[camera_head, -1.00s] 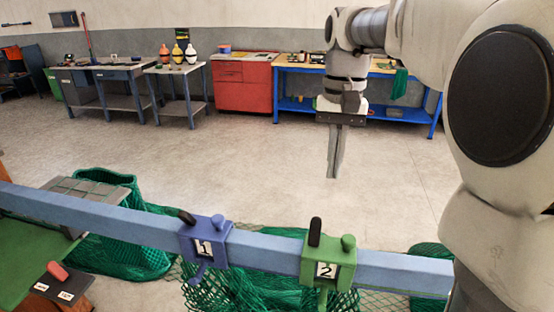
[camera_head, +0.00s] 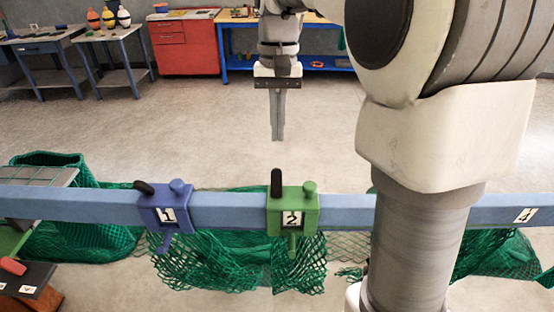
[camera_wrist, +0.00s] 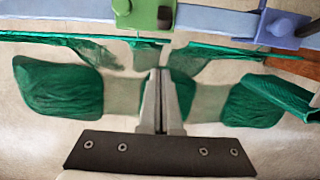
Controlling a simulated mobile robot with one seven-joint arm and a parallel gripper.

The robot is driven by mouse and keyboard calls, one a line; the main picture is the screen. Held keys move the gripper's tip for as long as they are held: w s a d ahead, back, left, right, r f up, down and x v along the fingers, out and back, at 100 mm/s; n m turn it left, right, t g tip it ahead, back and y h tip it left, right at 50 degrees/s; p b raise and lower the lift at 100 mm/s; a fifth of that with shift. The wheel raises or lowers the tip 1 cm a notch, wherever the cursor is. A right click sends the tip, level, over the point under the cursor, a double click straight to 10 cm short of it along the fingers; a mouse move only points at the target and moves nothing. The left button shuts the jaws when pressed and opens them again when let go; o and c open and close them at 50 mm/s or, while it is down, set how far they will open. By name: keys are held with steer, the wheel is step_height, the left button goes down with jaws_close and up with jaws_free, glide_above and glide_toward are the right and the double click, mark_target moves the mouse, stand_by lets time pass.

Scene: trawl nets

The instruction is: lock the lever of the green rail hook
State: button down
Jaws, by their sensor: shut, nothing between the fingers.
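The green rail hook (camera_head: 293,211), marked 2, sits on the blue rail in the head view. Its black lever (camera_head: 276,183) stands upright on its left side, beside a green knob (camera_head: 309,187). The hook also shows at the top of the wrist view (camera_wrist: 140,14). My gripper (camera_head: 278,138) points down, shut and empty, above and beyond the rail in the head view, apart from the hook. In the wrist view its closed fingers (camera_wrist: 160,75) point toward the rail side, with the green hook above the tips in the picture.
A blue hook (camera_head: 166,208), marked 1, sits left on the blue rail (camera_head: 80,207), its black lever tilted left. Green net (camera_head: 230,265) hangs below the rail. A red cabinet (camera_head: 184,45) and workbenches stand far back. Floor between is clear.

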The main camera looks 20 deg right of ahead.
mark_target(276, 182)
steer(key=s+a+f, duration=0.1)
steer(key=s+f, duration=0.3)
steer(key=shift+s+a+f+p, duration=0.2)
steer(key=shift+f+p, duration=0.1)
steer(key=shift+p, duration=0.15)
steer(key=shift+w, duration=0.1)
stand_by(0.4)
